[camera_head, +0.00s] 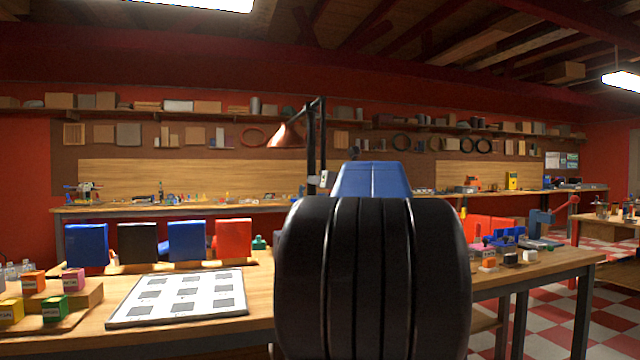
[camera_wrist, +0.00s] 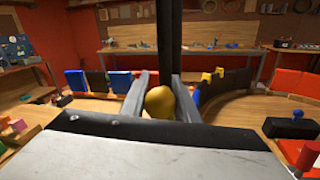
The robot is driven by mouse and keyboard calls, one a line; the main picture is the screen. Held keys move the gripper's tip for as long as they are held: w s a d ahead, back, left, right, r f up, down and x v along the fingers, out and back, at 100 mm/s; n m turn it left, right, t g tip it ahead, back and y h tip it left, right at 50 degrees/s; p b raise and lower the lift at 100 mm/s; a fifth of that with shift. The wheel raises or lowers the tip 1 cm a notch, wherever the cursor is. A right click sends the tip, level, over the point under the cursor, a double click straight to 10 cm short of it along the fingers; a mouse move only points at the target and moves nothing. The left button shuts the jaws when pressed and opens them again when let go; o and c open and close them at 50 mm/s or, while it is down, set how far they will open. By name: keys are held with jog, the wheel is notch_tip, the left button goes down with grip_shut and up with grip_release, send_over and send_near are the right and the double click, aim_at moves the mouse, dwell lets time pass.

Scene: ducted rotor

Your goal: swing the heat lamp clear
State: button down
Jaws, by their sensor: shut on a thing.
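The heat lamp has a copper cone shade (camera_head: 287,136) at the end of a short arm on a tall black post (camera_head: 311,150), in the middle of the head view. The shade points to the left of the post. In the wrist view my gripper (camera_wrist: 161,88) has its two grey fingers closed around a round yellow knob (camera_wrist: 160,102). A dark upright post (camera_wrist: 168,40) stands right behind the knob. I cannot tell from these frames how the knob joins the lamp. My own arm hides the gripper and the lamp's lower part in the head view.
A wooden bench carries a white sheet with dark squares (camera_head: 182,297) and a row of blue, black and red panels (camera_head: 187,241) on the left. Small labelled blocks (camera_head: 33,281) sit at the far left. Blue parts (camera_head: 508,238) and small blocks stand on the right.

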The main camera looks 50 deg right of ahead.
jog(key=c, duration=1.4)
grip_release()
jog(key=shift+s, duration=0.15)
jog(key=v, duration=1.7)
jog(key=shift+a, duration=0.1)
